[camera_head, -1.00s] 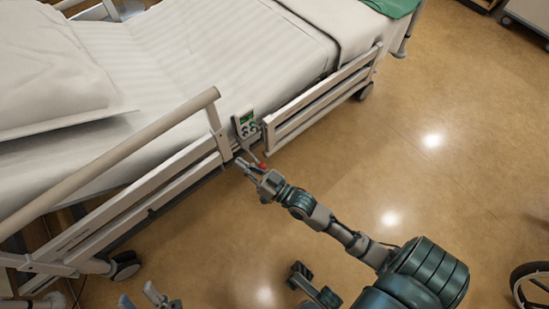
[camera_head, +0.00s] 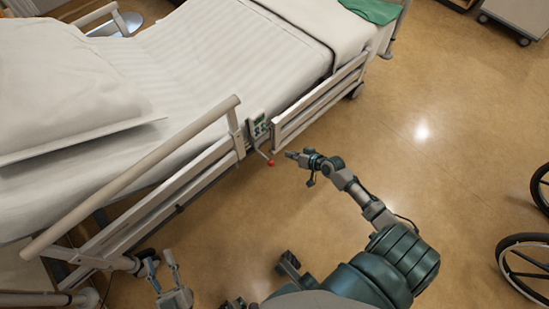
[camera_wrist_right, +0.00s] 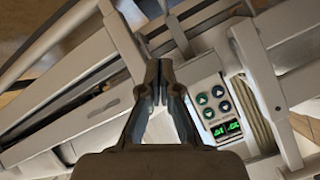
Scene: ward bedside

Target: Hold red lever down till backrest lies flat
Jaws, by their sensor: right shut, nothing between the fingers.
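The red-knobbed lever (camera_head: 271,163) juts out from the bed's side below the control panel, in the gap between two side rails. My right gripper (camera_head: 289,154) is shut and empty, just right of the red knob, with a small gap seeming to show between them. In the right wrist view its fingertips (camera_wrist_right: 160,68) are together; I cannot make out the lever there. The backrest (camera_head: 95,136), with a pillow (camera_head: 60,75) on it, looks slightly raised at the bed's left end. My left gripper (camera_head: 161,268) is open and empty at the bottom left.
The control panel (camera_head: 257,127) also shows in the wrist view (camera_wrist_right: 216,105), with round buttons and green displays. The head-side rail (camera_head: 150,160) and foot-side rail (camera_head: 320,105) flank the lever. A wheelchair (camera_head: 520,262) stands at right. The floor between is clear.

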